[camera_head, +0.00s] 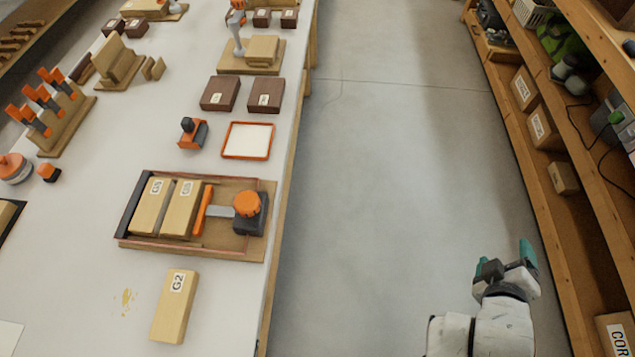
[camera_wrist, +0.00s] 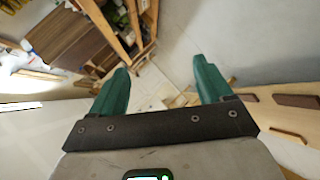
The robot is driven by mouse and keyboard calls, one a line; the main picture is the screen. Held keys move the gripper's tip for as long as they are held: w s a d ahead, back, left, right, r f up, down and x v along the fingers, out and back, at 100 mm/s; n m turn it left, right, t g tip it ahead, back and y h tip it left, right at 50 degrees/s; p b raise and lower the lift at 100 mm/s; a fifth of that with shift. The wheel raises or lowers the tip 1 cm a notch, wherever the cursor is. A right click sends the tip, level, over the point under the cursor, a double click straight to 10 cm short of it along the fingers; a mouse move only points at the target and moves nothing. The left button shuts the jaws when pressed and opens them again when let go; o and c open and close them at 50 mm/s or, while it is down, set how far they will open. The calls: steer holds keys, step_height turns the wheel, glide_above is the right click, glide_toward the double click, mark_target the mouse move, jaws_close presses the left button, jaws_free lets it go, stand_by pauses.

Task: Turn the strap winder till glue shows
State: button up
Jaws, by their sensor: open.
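The strap winder (camera_head: 249,210) sits at the right end of a wooden tray (camera_head: 148,248) on the white bench, with an orange knob on a dark body. A strap runs around the tray's edge. Inside the tray lie two light wooden blocks (camera_head: 152,205) with labels, and an orange bar (camera_head: 202,210) stands between them and the winder. I cannot make out glue at the block joint. My gripper (camera_head: 507,262) is over the floor aisle, well to the right of the bench and apart from the winder. In the wrist view my gripper (camera_wrist: 165,90) shows two green fingers spread apart with nothing between them.
A loose block labelled G2 (camera_head: 175,305) lies in front of the tray. Behind it are an orange-rimmed white tray (camera_head: 248,140), a small orange tool (camera_head: 193,133) and dark blocks (camera_head: 220,93). A wooden shelf (camera_head: 540,180) stands at right. The floor aisle (camera_head: 390,180) is clear.

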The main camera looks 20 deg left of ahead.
steer(key=w+a+r+n+t+y, duration=0.2)
steer(key=w+a+r+n+y, duration=0.15)
steer(key=a+n, duration=0.35)
steer(key=w+a+r+n+t+y, duration=0.2)
steer(key=a+r+n+y, duration=0.15)
steer(key=a+n, duration=0.3)
steer(key=w+a+r+n+t+y, duration=0.2)
steer(key=a+n+y, duration=0.2)
steer(key=a+n, duration=0.25)
steer(key=n+g+y, duration=1.1)
steer(key=n+g, duration=0.6)
steer(key=n, duration=0.6)
glide_toward(258, 206)
steer(key=a, duration=0.2)
steer(key=shift+t, duration=0.3)
steer(key=a, duration=1)
steer(key=shift+w+a+r, duration=0.15)
steer(key=shift+w+a, duration=0.05)
steer(key=shift+a, duration=0.05)
steer(key=c, duration=1)
steer(key=shift+o, duration=0.2)
